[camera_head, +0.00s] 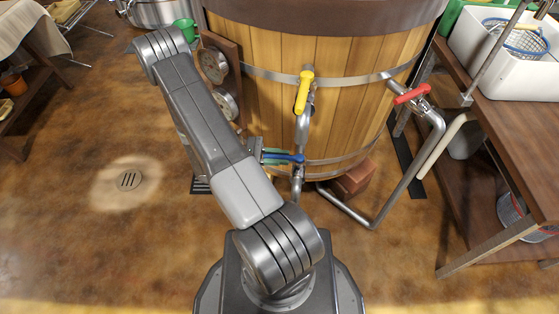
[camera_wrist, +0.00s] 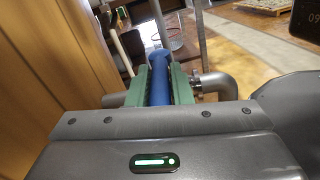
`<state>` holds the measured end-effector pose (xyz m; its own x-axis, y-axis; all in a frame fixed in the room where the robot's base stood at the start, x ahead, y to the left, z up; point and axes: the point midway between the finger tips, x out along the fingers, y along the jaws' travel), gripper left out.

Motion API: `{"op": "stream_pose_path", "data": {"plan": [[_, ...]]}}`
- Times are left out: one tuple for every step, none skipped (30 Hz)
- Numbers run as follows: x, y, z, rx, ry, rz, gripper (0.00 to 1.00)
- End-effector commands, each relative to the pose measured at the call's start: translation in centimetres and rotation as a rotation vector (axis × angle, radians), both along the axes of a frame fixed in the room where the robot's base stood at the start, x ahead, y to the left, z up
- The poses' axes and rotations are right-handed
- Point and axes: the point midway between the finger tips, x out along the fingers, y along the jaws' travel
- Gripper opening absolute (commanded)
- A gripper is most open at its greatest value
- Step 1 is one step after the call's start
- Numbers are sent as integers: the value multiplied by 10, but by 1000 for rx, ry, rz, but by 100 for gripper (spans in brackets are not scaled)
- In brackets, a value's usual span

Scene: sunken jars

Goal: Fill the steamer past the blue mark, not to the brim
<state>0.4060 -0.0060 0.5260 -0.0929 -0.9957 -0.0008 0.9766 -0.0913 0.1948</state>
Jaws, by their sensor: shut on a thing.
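The steamer (camera_head: 350,62) is a large wooden tub with metal hoops, upright at the top centre of the head view. A yellow valve handle (camera_head: 304,92) points down on its front. A red valve handle (camera_head: 411,93) sits to the right, lying roughly sideways. A blue valve handle (camera_head: 291,158) lies low on the front pipe. My gripper (camera_head: 272,156) is shut on the blue handle; in the wrist view the blue handle (camera_wrist: 159,60) lies between its green finger pads. The water inside and any blue mark are not visible.
Two round gauges (camera_head: 213,65) are on a board at the tub's left. Bent metal pipes (camera_head: 400,184) run to the floor at right. A wooden bench (camera_head: 508,130) with a white basin (camera_head: 510,62) stands at right.

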Motion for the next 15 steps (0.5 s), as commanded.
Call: {"op": "stream_pose_path", "data": {"plan": [[1,0,-1,1,-1,-17,0],[2,0,-1,2,-2,-26,0],[2,0,-1,2,-2,-36,0],[3,0,-1,2,-2,-42,0],[3,0,-1,1,-2,-48,0],[3,0,-1,1,-1,-53,0],[4,0,-1,1,-1,-56,0],[4,0,0,0,-1,-59,0],[4,0,0,0,-1,-61,0],[4,0,0,0,-1,-63,0],[4,0,0,0,-1,-63,0],[4,0,0,0,-1,-64,0],[4,0,0,0,-1,-64,0],[4,0,0,-1,-1,-64,0],[4,0,0,-1,-2,-64,0]]}}
